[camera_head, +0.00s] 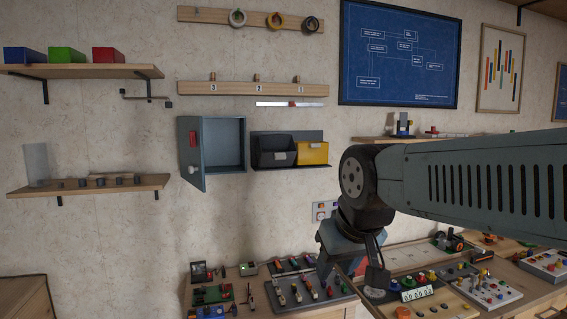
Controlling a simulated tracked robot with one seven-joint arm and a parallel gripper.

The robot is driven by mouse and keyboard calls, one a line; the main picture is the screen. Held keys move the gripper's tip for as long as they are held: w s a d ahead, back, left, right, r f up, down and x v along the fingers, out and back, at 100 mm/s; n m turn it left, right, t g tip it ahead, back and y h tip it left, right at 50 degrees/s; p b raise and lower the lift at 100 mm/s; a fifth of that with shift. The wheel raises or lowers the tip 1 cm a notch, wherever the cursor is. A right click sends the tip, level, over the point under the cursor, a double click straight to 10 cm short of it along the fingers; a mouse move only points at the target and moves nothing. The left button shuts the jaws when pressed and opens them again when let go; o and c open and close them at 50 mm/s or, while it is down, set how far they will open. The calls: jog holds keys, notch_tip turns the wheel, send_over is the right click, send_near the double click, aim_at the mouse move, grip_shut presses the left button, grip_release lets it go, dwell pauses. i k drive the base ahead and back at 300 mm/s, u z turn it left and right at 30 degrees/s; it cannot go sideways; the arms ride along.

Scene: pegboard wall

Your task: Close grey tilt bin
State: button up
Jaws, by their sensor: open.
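The dark grey tilt bin (263,159) sits on the wall in a holder beside a yellow bin (312,156). Its front carries a small light label or handle, and a dark opening seems to show above the front. It looks tipped outward, but the exact tilt is hard to tell. My gripper (353,274) is open and points down, below and to the right of the bins, in front of the workbench. It is apart from the grey bin and seems empty. My arm reaches in from the right.
A grey wall cabinet (224,146) left of the bins has its door (191,158) swung open. Shelves (90,187) and peg rails (252,88) are on the wall. The bench below holds many small items (305,288). The wall just below the bins is mostly clear.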

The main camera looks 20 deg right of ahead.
aim_at(276, 153)
jog(key=z, duration=0.1)
jog(key=i, duration=1)
jog(key=u, duration=0.1)
